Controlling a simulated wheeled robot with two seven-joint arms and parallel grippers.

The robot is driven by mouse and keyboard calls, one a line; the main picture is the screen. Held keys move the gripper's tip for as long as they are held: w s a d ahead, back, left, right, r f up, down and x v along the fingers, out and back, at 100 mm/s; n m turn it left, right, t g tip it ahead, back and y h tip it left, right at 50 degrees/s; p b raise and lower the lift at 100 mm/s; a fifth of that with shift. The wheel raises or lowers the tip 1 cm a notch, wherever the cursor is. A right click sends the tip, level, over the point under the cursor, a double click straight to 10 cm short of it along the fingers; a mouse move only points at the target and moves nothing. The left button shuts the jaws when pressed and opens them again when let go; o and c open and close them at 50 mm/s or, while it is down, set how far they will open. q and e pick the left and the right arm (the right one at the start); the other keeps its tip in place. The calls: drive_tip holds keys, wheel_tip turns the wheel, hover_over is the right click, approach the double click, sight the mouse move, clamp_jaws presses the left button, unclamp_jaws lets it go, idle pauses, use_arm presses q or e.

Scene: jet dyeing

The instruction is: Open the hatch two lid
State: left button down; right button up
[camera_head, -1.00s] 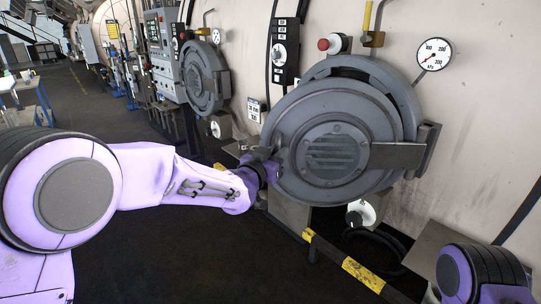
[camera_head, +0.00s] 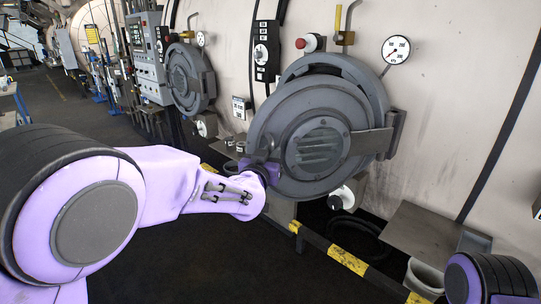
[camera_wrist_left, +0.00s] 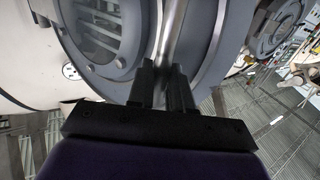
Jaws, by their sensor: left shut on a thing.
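The near hatch lid (camera_head: 318,152) is a big round grey disc with a slotted centre plate, on a hinge arm at its right. It stands ajar, offset from the round hatch rim (camera_head: 345,72) behind it. My left gripper (camera_head: 262,168) is at the lid's left edge, its fingertips partly hidden there. In the left wrist view, my left gripper (camera_wrist_left: 163,88) is shut on a metal bar handle (camera_wrist_left: 172,35), beside the lid (camera_wrist_left: 100,35). My right gripper is outside both views; only part of my right arm shows at the lower right.
A second closed-looking round hatch (camera_head: 188,80) and a control panel (camera_head: 148,60) stand farther left along the wall. A pressure gauge (camera_head: 396,49) is above right. A yellow-black barrier (camera_head: 345,258) and a metal shelf (camera_head: 425,232) lie below. Dark floor at left is open.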

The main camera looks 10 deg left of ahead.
use_arm(q)
drive_tip(key=c, duration=1.4)
unclamp_jaws()
drive_tip(key=shift+d+r, duration=0.1)
drive_tip(key=shift+r, duration=0.05)
drive_tip(key=shift+o, duration=1.2)
drive_tip(key=shift+d, duration=0.1)
drive_tip(key=shift+w+d, duration=0.1)
drive_tip(key=shift+d, duration=0.05)
drive_tip(key=s+a+b, duration=0.1)
drive_tip(key=s+b, duration=0.1)
drive_tip(key=s, duration=0.8)
drive_tip(key=shift+s+a+b, duration=0.2)
drive_tip(key=shift+a+b, duration=0.15)
drive_tip(key=shift+b, duration=0.05)
